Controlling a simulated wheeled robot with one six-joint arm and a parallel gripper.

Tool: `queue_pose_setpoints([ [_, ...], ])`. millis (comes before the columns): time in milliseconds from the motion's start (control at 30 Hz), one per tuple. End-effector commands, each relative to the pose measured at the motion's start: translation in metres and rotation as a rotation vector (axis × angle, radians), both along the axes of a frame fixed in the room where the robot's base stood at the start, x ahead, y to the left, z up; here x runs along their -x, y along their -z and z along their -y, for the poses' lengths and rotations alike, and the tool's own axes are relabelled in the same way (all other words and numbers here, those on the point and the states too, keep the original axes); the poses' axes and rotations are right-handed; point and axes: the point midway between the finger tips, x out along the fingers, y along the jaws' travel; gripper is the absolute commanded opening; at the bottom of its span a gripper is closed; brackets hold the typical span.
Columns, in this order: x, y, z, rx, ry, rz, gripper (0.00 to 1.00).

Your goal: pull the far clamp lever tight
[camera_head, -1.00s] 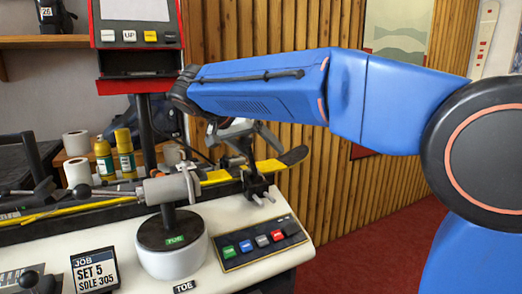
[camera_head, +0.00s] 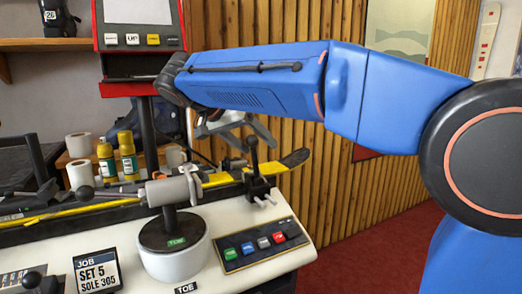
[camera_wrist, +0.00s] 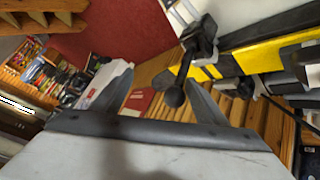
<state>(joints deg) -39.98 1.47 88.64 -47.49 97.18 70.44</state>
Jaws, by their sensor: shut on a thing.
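The far clamp lever (camera_head: 253,152) is a black rod with a round knob, standing nearly upright on the black clamp (camera_head: 259,186) at the right end of the yellow ski. My gripper (camera_head: 240,129) is at the lever's top, reaching down from the blue arm. In the wrist view, the two grey fingers (camera_wrist: 157,80) stand apart, with the lever's dark knob (camera_wrist: 175,97) between them, nearer the right finger. My gripper is shut on the lever; the exact contact is hard to see.
A grey vise-like holder (camera_head: 172,190) on a round white base (camera_head: 173,262) stands left of the clamp. A button panel (camera_head: 262,245) lies in front. Yellow bottles (camera_head: 127,155) and paper rolls (camera_head: 80,175) stand behind. Open red floor (camera_head: 370,220) lies to the right.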

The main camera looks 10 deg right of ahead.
Motion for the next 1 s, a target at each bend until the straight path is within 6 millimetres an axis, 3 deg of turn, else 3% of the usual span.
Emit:
queue_pose_setpoints([
  [100,0.010,-0.020,-0.016,-0.003,-0.001,0.007,0.47],
  [600,0.042,-0.078,-0.075,-0.003,-0.002,0.006,0.47],
  [1000,0.050,-0.090,-0.086,-0.002,-0.001,0.003,0.47],
])
